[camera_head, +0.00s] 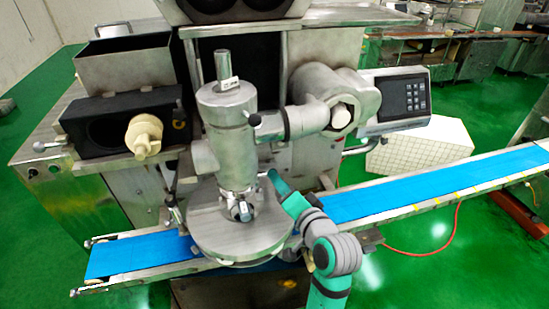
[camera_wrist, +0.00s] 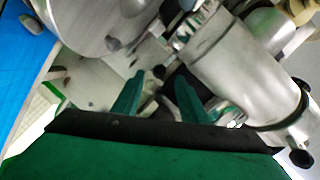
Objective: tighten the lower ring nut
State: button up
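The upright steel cylinder (camera_head: 232,150) stands over a round metal disc (camera_head: 215,225). A shiny fitting (camera_head: 243,211) sits at its foot; I cannot clearly tell which part is the lower ring nut. In the wrist view the cylinder (camera_wrist: 240,75) lies tilted at the right, with a dark band and black knobs near its far right end. The disc (camera_wrist: 90,22) is at upper left. My gripper (camera_head: 271,176) is right of the cylinder, just above the disc. In the wrist view its two green fingers (camera_wrist: 158,95) are apart, with nothing clearly held between them.
A blue conveyor belt (camera_head: 400,195) runs behind and beside the disc and also shows in the wrist view (camera_wrist: 22,60). A side arm (camera_head: 308,120) joins the cylinder to the machine. A control panel (camera_head: 403,98) is at right. Green floor lies open in front.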

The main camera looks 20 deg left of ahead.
jog(key=x, duration=1)
jog(key=shift+w+a, duration=0.2)
jog(key=shift+f, duration=0.1)
grip_shut()
jog(key=shift+w+d, duration=0.1)
